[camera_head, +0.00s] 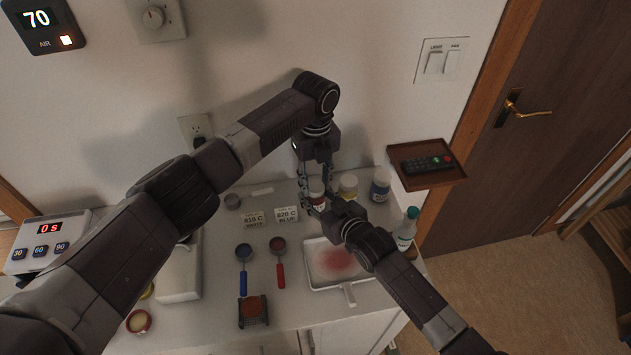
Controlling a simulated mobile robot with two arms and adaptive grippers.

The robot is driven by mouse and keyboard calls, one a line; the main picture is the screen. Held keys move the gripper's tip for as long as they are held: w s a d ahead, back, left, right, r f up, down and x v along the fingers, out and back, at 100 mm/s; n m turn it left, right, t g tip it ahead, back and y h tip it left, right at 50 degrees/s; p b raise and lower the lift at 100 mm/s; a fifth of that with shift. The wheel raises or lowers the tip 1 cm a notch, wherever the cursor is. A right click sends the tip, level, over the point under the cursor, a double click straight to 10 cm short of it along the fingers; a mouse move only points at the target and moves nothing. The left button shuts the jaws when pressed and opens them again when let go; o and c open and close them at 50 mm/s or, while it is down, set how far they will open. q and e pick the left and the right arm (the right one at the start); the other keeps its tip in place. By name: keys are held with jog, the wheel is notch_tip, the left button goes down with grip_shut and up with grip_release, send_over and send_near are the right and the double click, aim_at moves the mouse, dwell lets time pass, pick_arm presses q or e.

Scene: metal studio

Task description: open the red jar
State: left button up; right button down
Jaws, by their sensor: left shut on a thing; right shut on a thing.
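The red jar (316,200) stands at the back of the white counter, partly hidden by my grippers. A pale top and a reddish band show on it. My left gripper (317,185) comes down from above and is shut on the jar's upper part. My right gripper (328,207) reaches in from the lower right and is shut on the jar lower down. Its fingers are largely hidden behind its own wrist. I cannot tell whether the lid has turned.
A yellow-labelled jar (348,187) and a blue jar (381,184) stand close to the right. A green-capped bottle (406,229) is at the right edge. A white tray (315,281) with red powder, two ladles (280,262) and label cards (286,215) lie in front.

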pick_arm(q)
jog(key=n, duration=1)
jog(key=shift+n, duration=0.3)
jog(key=n, duration=1)
jog(key=shift+d, duration=0.1)
jog(key=n, duration=0.5)
jog(key=shift+n, duration=0.3)
jog(key=n, duration=0.5)
jog(key=shift+r, duration=0.1)
jog(key=n, duration=0.5)
jog(key=shift+n, duration=0.4)
jog(key=n, duration=0.3)
jog(key=shift+w+n, duration=0.1)
jog(key=shift+n, duration=0.2)
